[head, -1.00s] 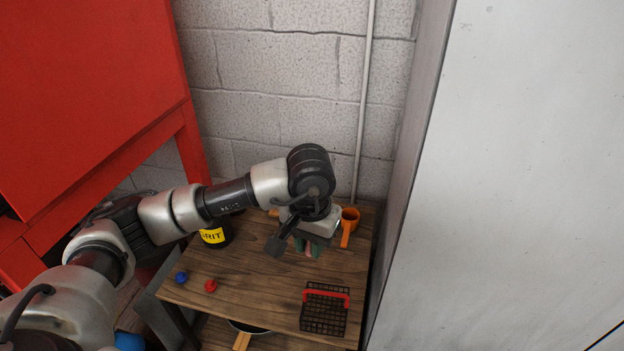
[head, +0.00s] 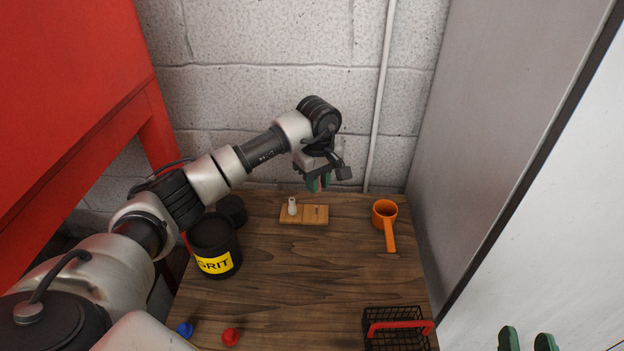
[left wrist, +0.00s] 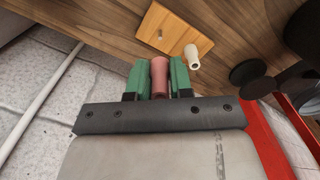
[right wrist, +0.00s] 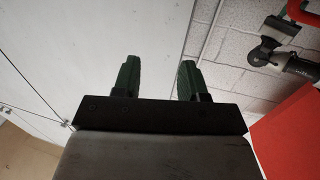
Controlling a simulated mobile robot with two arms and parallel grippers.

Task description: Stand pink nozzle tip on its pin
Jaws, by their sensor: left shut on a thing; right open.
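My left gripper (head: 318,183) is shut on the pink nozzle tip (left wrist: 159,76), which sits between its green fingers in the left wrist view. The gripper is near the back edge of the table, by a small wooden pin board (head: 304,219). A white nozzle tip (head: 292,207) stands upright at the board's left end. A bare pin (head: 317,209) stands on its right half; it also shows in the left wrist view (left wrist: 160,37). The pink tip is apart from the pin. My right gripper (head: 527,342) is open and empty, off to the right of the table.
A black GRIT tub (head: 213,240) stands at the left of the table (head: 300,275). An orange cup with a handle (head: 385,218) is at the right. A black wire basket (head: 396,338) and blue (head: 185,329) and red knobs (head: 230,336) lie in front. The middle is clear.

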